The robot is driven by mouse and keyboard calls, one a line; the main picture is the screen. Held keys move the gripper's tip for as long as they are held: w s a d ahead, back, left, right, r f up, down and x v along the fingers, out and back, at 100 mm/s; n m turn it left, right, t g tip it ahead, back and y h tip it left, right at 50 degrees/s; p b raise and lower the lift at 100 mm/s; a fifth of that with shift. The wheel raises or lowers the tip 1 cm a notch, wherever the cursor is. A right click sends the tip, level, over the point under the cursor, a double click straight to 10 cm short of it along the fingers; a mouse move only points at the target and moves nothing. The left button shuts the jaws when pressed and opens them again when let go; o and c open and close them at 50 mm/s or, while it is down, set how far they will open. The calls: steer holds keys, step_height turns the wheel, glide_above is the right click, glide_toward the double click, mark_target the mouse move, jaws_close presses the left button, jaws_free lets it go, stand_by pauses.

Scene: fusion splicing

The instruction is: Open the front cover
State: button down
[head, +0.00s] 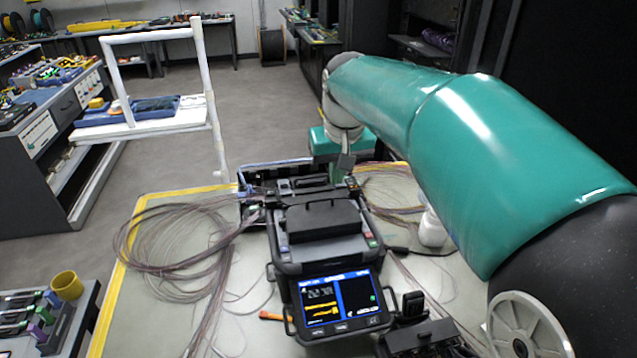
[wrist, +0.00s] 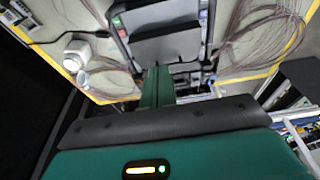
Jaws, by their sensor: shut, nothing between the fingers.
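The fusion splicer (head: 285,262) stands on the table with its lit screen (head: 338,303) facing me. Its dark front cover (head: 318,222) lies down over the middle of the splicer and looks closed. In the wrist view the cover (wrist: 168,48) shows as a dark panel in the upper middle. My gripper (head: 346,168) is beyond the cover, above the splicer's far right side in the head view. In the wrist view my gripper's fingers (wrist: 157,72) are together and empty, overlapping the cover's edge in the picture. I cannot tell whether they touch it.
Loose fibre coils (head: 180,240) lie left of the splicer, and more coils (head: 390,190) lie to its right. A white bottle (head: 432,230) stands to the right. A black device (head: 425,340) is at the front right. A white-framed stand (head: 150,125) is behind the table at left.

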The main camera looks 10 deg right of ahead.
steer(key=g, duration=0.2)
glide_above(326, 204)
step_height(326, 204, down, 5)
steer(key=f, duration=1)
steer(key=shift+w+f, duration=0.2)
steer(key=shift+r+t, duration=0.15)
steer(key=shift+t, duration=0.15)
steer(key=shift+s+r, duration=0.1)
steer(key=shift+s, duration=0.05)
steer(key=shift+r, duration=0.1)
